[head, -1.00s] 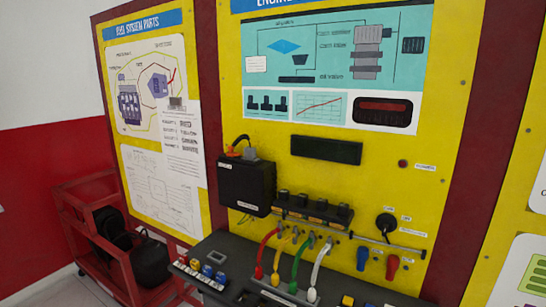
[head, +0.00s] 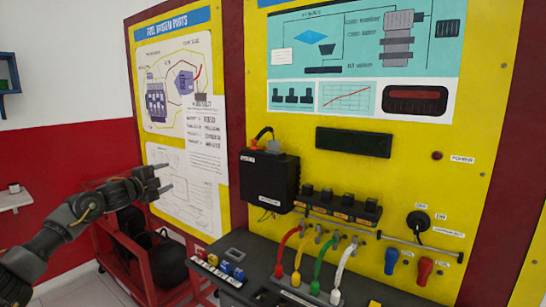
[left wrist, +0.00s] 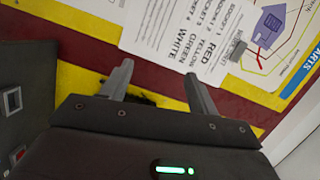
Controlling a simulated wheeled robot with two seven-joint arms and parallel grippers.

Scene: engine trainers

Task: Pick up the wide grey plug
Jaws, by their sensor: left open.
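A small grey plug (head: 274,147) sits on top of the black box (head: 270,181) on the yellow panel, beside an orange plug and black cable. It is small in the head view, and I cannot tell its exact width. My left gripper (head: 162,178) is open and empty, in front of the left poster and well to the left of the box. In the left wrist view the two open fingers (left wrist: 158,73) point at the panel, with nothing between them; the grey plug is not seen there. My right gripper is not in view.
Red, yellow, green and white cables (head: 316,262) arch over the grey bench (head: 247,243) below the box. A row of coloured connectors (head: 219,266) stands at the bench's left. A red cart (head: 166,272) with black items stands below my left arm.

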